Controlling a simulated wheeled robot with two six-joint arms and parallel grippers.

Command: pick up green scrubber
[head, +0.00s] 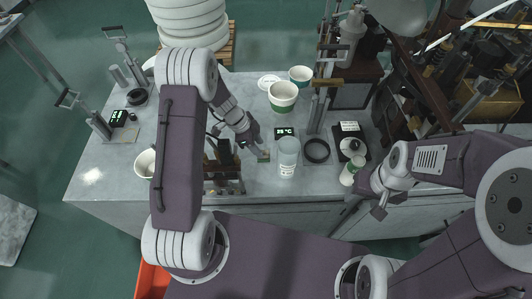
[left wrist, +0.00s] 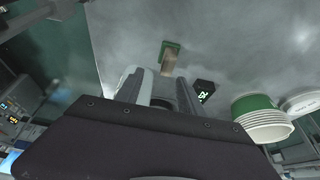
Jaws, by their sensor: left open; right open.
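The green scrubber (head: 263,154) lies on the grey worktop in the head view, small and partly brownish. It also shows in the left wrist view (left wrist: 171,47), a green end with a tan part, ahead of the fingertips. My left gripper (head: 249,141) is open above the worktop, just to the upper left of the scrubber. In the left wrist view the open fingers of my left gripper (left wrist: 160,86) have nothing between them, and the scrubber lies beyond them. My right gripper (head: 380,205) is open at the counter's front right, away from the scrubber.
A clear cup (head: 287,158) stands right of the scrubber. Behind are a small black display (head: 284,132) and green-and-white cups (head: 283,96). A dark ring (head: 316,151) lies further right. A dark brown device (head: 222,170) stands close on the left. The left worktop has free room.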

